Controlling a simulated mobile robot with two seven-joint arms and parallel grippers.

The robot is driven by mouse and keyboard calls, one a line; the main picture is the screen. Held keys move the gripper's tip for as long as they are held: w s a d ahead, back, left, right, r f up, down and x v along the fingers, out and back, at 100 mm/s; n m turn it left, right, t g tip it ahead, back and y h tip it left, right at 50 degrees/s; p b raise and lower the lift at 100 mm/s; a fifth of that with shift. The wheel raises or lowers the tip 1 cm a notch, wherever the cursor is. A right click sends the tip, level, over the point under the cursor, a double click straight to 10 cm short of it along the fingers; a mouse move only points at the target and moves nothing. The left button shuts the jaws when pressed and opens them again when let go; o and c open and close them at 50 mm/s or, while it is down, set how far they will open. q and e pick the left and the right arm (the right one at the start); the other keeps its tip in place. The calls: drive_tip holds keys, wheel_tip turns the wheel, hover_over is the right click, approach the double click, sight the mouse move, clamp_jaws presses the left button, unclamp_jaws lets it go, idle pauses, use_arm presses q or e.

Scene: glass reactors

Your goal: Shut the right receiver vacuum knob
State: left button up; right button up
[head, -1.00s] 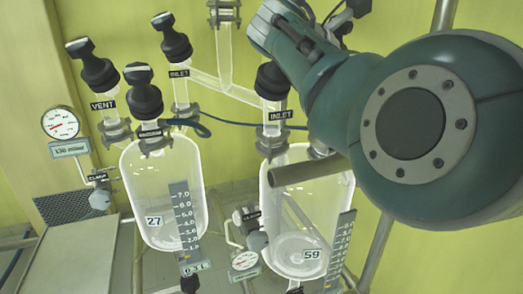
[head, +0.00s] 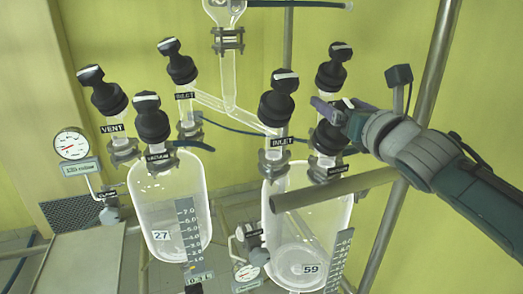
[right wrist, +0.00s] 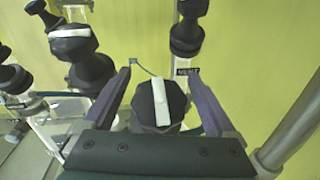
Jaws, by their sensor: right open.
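The right receiver (head: 285,215) is a clear glass vessel marked 59. Its vacuum knob (head: 328,139) is black, stands on the vessel's right neck above a label reading VACUUM, and is partly covered by my right gripper (head: 333,108). In the right wrist view this knob (right wrist: 152,112), with a white bar on top, lies between the two purple fingers of the right gripper (right wrist: 160,75). The fingers are open, one on each side; I cannot tell whether either touches the knob. The bar runs nearly lengthwise between the fingers, slightly tilted. My left gripper is not in view.
The right inlet knob (head: 277,100) stands left of the vacuum knob, and another black knob (head: 334,68) stands behind it, labelled VENT in the wrist view. The left receiver (head: 168,215) carries several similar knobs. A metal pole (head: 425,95) rises at the right, beside my arm.

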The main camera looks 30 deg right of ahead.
drive_tip(key=n+y, duration=0.2)
drive_tip(key=shift+a+n+t+p, duration=0.15)
drive_tip(key=shift+n+t+p, duration=0.15)
drive_tip(key=shift+t+p, duration=0.1)
drive_tip(key=shift+s+a+f+n+y, duration=0.2)
drive_tip(key=shift+n+y, duration=0.1)
drive_tip(key=shift+y, duration=0.2)
drive_tip(key=b+v, duration=0.3)
drive_tip(key=v, duration=0.6)
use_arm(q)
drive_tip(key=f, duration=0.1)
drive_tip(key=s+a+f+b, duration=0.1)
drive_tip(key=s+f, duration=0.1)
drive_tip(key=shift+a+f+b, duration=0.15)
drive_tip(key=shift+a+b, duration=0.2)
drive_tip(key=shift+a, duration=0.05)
use_arm(e)
drive_tip(key=s+a+f+m+g+y, duration=0.1)
drive_tip(key=s+a+f+m+g, duration=0.4)
drive_tip(key=m, duration=0.8)
drive_tip(key=s+a+f+m+g+y, duration=0.1)
drive_tip(key=s+a+f+m+g, duration=0.5)
drive_tip(key=m, duration=0.8)
drive_tip(key=s+a+f, duration=0.2)
drive_tip(key=a+f, duration=0.2)
drive_tip(key=a, duration=0.1)
drive_tip(key=shift+s+a+f, duration=0.15)
drive_tip(key=shift+s+a, duration=0.2)
drive_tip(key=shift+s, duration=0.05)
